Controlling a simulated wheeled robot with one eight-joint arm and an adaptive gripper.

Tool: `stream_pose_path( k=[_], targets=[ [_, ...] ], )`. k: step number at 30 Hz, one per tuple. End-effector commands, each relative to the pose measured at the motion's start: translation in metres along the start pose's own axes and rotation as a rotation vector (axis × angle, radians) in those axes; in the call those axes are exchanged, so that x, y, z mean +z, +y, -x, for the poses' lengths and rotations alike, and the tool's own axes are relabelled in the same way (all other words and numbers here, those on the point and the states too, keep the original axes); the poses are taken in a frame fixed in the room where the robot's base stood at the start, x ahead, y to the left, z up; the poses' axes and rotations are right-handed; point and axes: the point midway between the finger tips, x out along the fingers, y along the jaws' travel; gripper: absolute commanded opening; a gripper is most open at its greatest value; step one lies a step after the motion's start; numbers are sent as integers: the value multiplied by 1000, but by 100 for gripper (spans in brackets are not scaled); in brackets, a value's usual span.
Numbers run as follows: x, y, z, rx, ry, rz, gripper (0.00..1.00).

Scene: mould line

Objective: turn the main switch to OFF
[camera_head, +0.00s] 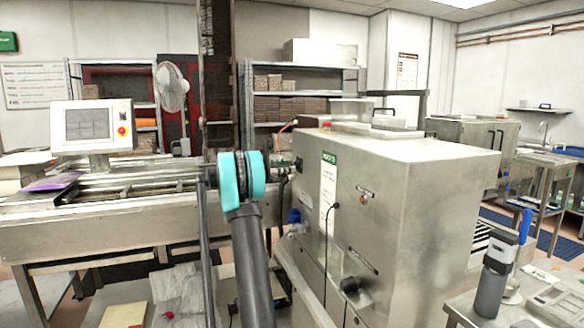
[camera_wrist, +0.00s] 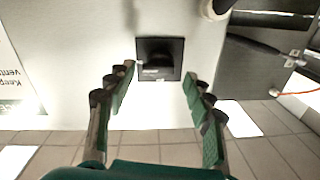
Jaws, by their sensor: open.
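A black square switch plate with a dark knob, which looks like the main switch (camera_wrist: 160,58), is on a pale panel at the upper middle of the wrist view. My gripper (camera_wrist: 158,84) is open and empty, with one green-padded finger on each side just below the switch in the picture. The fingers do not close on the knob, and I cannot tell how far off it is in depth. The knob's exact turn position is too dark to read. In the head view my arm hides the gripper, and I cannot pick out this switch there.
A large steel machine cabinet (camera_head: 430,200) stands right of my arm. A conveyor bench (camera_head: 110,225) with a screen panel (camera_head: 90,127) is at left. In the wrist view, an upside-down notice (camera_wrist: 12,80) is at left and a pale round fitting (camera_wrist: 215,8) is at upper right.

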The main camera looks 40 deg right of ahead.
Motion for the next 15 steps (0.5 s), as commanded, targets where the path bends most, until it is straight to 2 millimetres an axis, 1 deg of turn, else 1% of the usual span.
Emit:
stream_pose_path(
  k=[1, 6, 9, 15],
  targets=[
    [0, 1, -8, 3, 1, 0, 53],
    [0, 0, -25, 1, 0, 0, 53],
    [0, 0, -29, 1, 0, 0, 53],
    [0, 0, -30, 1, 0, 0, 53]
  ],
)
